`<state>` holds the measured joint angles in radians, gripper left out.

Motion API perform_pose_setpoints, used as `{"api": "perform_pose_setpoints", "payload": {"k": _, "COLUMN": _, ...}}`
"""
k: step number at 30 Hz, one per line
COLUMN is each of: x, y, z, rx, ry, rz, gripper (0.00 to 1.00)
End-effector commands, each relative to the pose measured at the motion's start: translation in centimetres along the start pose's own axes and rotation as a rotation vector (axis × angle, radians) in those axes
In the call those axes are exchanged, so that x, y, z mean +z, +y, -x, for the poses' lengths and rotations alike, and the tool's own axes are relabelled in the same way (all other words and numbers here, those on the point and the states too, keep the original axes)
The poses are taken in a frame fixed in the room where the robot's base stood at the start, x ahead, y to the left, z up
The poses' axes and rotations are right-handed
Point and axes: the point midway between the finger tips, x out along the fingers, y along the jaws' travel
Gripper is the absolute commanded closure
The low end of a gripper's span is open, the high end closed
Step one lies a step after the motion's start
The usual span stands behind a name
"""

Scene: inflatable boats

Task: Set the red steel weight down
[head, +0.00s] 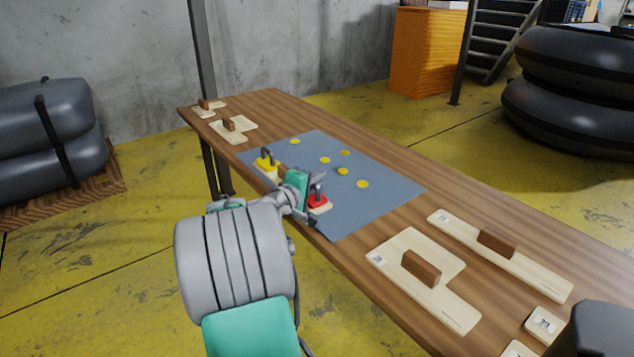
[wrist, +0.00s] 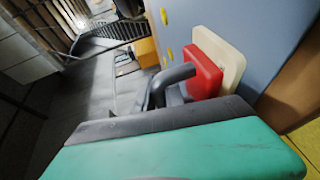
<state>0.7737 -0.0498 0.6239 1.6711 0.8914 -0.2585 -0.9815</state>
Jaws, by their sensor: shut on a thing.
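The red steel weight (head: 319,202) is a red block with a grey bar handle, at the near edge of the blue-grey mat (head: 385,193). A cream plate (head: 320,210) is directly under it; I cannot tell whether they touch. My gripper (head: 314,190) is shut on the weight's handle. In the wrist view the red weight (wrist: 205,73) shows beyond my gripper's dark jaw (wrist: 165,118), with the cream plate (wrist: 232,62) against or close to its base. The jaw hides part of the handle.
A yellow weight (head: 266,164) with a grey handle stands on a cream plate to the left. Several yellow dots mark the mat, which is otherwise clear. Cream boards with brown grips, such as one at the right (head: 432,292), lie on the wooden table (head: 330,128).

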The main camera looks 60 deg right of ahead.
Motion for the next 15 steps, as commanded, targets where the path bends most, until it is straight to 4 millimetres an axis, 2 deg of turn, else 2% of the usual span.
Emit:
{"api": "perform_pose_setpoints", "payload": {"k": 2, "x": -0.07, "y": 0.48, "z": 0.04, "rx": 0.007, "ry": 0.001, "rz": -0.005, "gripper": 1.0}}
{"api": "perform_pose_setpoints", "payload": {"k": 9, "x": -0.03, "y": 0.02, "z": -0.02, "rx": 0.005, "ry": 0.001, "rz": -0.004, "gripper": 1.0}}
{"api": "perform_pose_setpoints", "payload": {"k": 10, "x": 0.0, "y": -0.15, "z": -0.02, "rx": 0.002, "ry": 0.0, "rz": -0.002, "gripper": 0.84}}
{"api": "perform_pose_setpoints", "payload": {"k": 15, "x": 0.0, "y": -0.11, "z": -0.01, "rx": 0.001, "ry": 0.0, "rz": -0.002, "gripper": 0.7}}
